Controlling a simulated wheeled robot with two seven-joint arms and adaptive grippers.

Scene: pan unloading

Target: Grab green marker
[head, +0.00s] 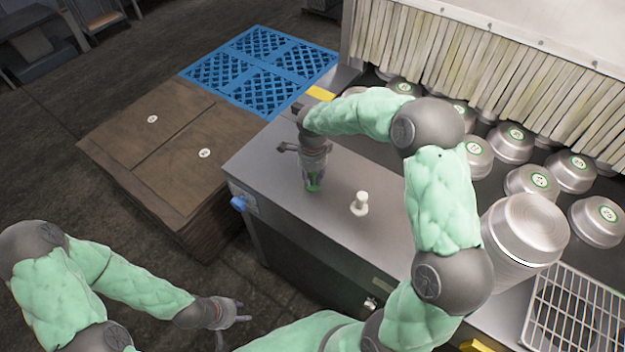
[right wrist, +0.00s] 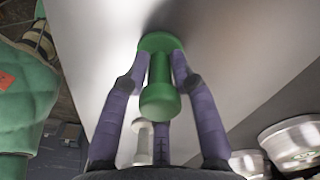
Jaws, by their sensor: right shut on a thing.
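The green marker (head: 313,184) stands on the steel counter (head: 270,165) near its left end. My right gripper (head: 312,172) reaches down over it from above. In the right wrist view the green marker (right wrist: 158,85) has a round knob, a stem and a wider round base. The purple-grey fingers of my right gripper (right wrist: 158,78) are closed around it. The marker's base appears to be at the counter surface; I cannot tell whether it touches. My left gripper (head: 232,313) is low at the left, away from the counter, with its fingers apart and empty.
A white marker (head: 360,204) stands to the right of the green one. Several metal pans (head: 540,182) with green labels and a pan stack (head: 524,230) are at the right, by a strip curtain (head: 470,60). A wire rack (head: 575,312), brown stack (head: 150,145) and blue pallet (head: 262,70) are around.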

